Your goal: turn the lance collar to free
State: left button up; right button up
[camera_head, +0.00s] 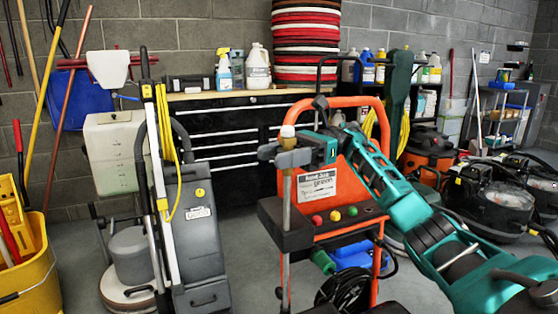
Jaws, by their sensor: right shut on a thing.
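The lance (286,200) is an upright grey metal rod in front of the orange pressure washer (345,115). A pale, brass-toned collar (288,131) shows at its top. My right gripper (288,157) comes in from the right on a teal arm. Its grey fingers are shut around the top of the lance at the collar, and they hide the collar's lower part. The washer's panel bears a white label (318,185) with the word "green", and red, yellow and green knobs. I cannot read any collar mark. My left gripper is not in view.
A grey floor machine (185,215) stands close on the left, with a yellow mop bucket (30,265) beyond it. A black tool chest (225,140) and stacked pads (305,45) are behind. Black and orange vacuums (490,200) stand at right. Little floor is clear.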

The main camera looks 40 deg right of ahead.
aim_at(281, 151)
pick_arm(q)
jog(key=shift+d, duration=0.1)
pick_arm(e)
jog(key=shift+n+g, duration=0.7)
jog(key=shift+g, duration=0.4)
jog(key=shift+s+g, duration=0.15)
jog(key=shift+g, duration=0.15)
jog(key=o, duration=1)
jog(key=shift+c, duration=0.2)
pick_arm(q)
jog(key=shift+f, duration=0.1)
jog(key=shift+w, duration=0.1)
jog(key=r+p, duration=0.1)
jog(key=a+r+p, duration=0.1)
jog(key=p, duration=0.1)
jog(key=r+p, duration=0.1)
jog(key=p, duration=0.1)
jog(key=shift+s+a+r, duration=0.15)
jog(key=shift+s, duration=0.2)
pick_arm(e)
notch_tip(281, 151, up, 20)
